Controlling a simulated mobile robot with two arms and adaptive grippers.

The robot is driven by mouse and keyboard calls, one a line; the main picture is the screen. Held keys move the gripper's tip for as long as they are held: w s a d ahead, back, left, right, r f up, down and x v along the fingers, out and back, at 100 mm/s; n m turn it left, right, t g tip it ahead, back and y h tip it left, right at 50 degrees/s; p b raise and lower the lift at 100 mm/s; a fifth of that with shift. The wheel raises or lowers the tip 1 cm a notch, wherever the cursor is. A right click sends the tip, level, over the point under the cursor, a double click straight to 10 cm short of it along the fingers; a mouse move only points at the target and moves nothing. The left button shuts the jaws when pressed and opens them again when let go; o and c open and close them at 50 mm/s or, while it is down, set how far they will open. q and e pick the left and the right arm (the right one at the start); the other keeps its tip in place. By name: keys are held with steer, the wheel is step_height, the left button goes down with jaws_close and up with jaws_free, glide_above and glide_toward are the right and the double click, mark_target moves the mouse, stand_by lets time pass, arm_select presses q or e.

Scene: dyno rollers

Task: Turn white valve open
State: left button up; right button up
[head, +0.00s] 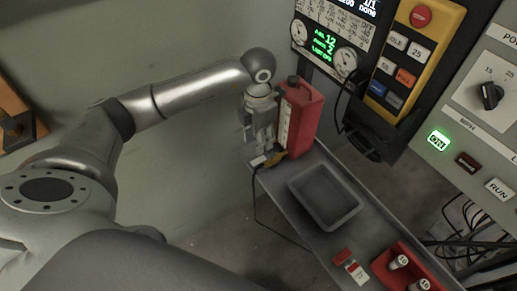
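I cannot make out a white valve in the head view. My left gripper (262,150) points down at the left end of the grey shelf, just left of a red canister (303,118) with a dark cap and a pale strip on its side. A small yellow and black piece (276,158) shows by its fingertips, with a thin black cable hanging below. I cannot tell whether the fingers are open or closed on it. My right gripper is not in view.
An empty grey tray (326,224) lies on the shelf. A red holder (396,268) with white-topped items stands at the front right. A yellow button pendant (408,62), a gauge panel (325,43) and a control panel (480,125) fill the upper right. Open floor lies left of the shelf.

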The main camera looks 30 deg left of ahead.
arm_select(q)
step_height(320, 180, up, 4)
stand_by(0.6)
